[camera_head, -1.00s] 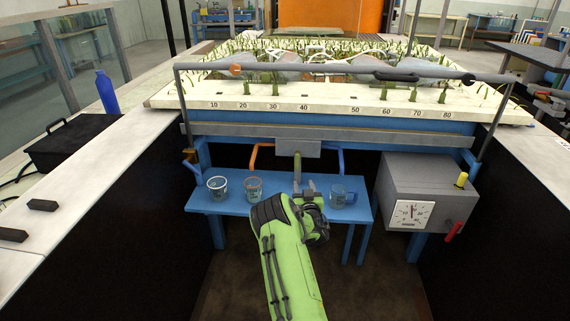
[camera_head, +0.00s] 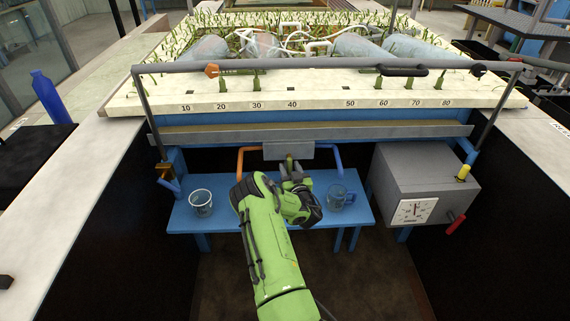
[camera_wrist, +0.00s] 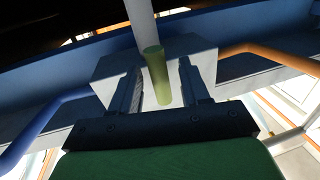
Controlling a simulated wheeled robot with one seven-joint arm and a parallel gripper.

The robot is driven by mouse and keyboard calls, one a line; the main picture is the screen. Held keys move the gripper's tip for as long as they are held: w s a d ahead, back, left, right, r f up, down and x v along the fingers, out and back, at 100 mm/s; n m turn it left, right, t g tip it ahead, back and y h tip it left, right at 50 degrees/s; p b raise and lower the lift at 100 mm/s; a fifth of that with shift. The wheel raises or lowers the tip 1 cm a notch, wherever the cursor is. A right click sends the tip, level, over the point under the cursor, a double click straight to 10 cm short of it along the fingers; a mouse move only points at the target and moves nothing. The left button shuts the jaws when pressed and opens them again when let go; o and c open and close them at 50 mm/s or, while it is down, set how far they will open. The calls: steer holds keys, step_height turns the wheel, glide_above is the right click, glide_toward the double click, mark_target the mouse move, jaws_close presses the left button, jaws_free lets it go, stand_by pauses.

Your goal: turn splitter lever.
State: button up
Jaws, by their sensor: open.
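The splitter lever is a short olive-yellow stick with a pale rod above it. In the wrist view the lever (camera_wrist: 157,76) stands between the two fingers of my gripper (camera_wrist: 161,84). The fingers are open, with a visible gap on each side of the lever. In the head view my gripper (camera_head: 292,174) is at the grey splitter box (camera_head: 288,151) below the flume's front edge. The splitter box (camera_wrist: 203,62) also shows behind the fingers in the wrist view.
An orange pipe (camera_head: 240,160) and a blue pipe (camera_head: 338,158) leave the box on either side. A grey box with a dial (camera_head: 411,211) stands at right.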

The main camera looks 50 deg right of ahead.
steer(key=shift+s, duration=0.15)
steer(key=shift+c, duration=0.2)
jaws_close()
steer(key=shift+n, duration=0.3)
steer(key=shift+s+d+r+n+g+p, duration=0.2)
steer(key=shift+n+p, duration=0.35)
steer(key=shift+n, duration=0.4)
steer(key=shift+s+d+n+g+p, duration=0.1)
steer(key=shift+n+g+p, duration=0.15)
steer(key=shift+n+p, duration=0.55)
steer(key=shift+s+d+r+n+g+p, duration=0.15)
steer(key=shift+n+g+p, duration=0.15)
steer(key=shift+n, duration=0.85)
steer(key=shift+o, duration=0.2)
jaws_free()
